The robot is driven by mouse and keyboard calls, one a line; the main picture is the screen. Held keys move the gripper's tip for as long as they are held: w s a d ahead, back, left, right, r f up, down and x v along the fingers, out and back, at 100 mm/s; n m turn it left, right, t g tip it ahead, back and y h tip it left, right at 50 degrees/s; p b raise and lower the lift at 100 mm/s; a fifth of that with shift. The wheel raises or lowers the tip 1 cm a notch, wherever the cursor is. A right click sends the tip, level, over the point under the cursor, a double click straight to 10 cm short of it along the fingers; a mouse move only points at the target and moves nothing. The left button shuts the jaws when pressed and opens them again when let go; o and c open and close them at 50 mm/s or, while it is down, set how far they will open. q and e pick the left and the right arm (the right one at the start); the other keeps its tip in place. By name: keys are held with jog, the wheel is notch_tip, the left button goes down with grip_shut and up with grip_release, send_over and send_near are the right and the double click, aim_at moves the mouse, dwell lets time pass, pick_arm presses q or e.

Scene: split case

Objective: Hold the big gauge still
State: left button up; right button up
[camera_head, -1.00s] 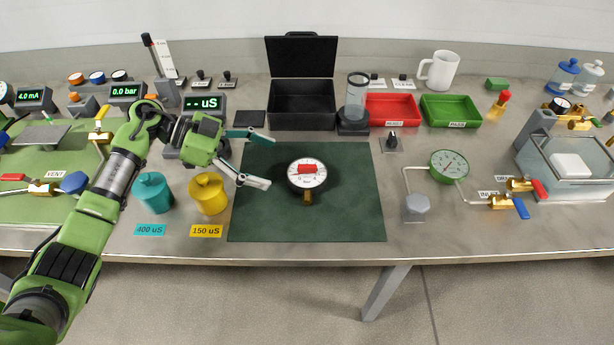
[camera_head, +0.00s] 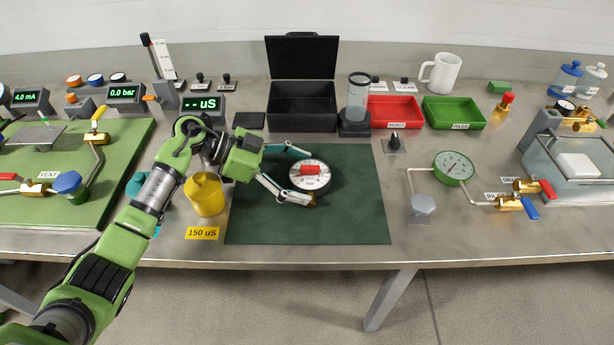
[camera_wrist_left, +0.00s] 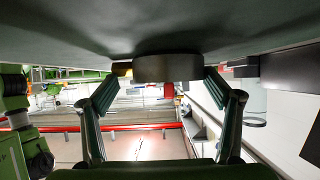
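The big gauge (camera_head: 319,182) has a round white dial, a red block on its face and a brass stem at its front side. It lies face up on the dark green mat (camera_head: 350,220). My left gripper (camera_head: 302,177) is open at mat level, one finger behind the gauge and one in front of it. In the left wrist view the gauge (camera_wrist_left: 167,69) is a dark disc seen edge-on between the fingertips. The right-hand finger there looks very close to it; a gap shows on the other side. Contact cannot be told. My right gripper is not in view.
A yellow pot (camera_head: 205,196) stands beside my left arm, and a teal pot (camera_head: 135,186) is partly hidden behind it. An open black case (camera_head: 302,128) stands behind the mat. A green gauge (camera_head: 453,168) with pipework is to the right. The mat's right part is clear.

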pick_arm(q)
jog(key=shift+s+d+f, duration=0.1)
jog(key=shift+d+f, duration=0.05)
jog(key=shift+f, duration=0.2)
jog(key=c, duration=0.7)
jog(key=shift+o, duration=0.2)
jog(key=shift+r, duration=0.15)
jog(key=c, duration=0.5)
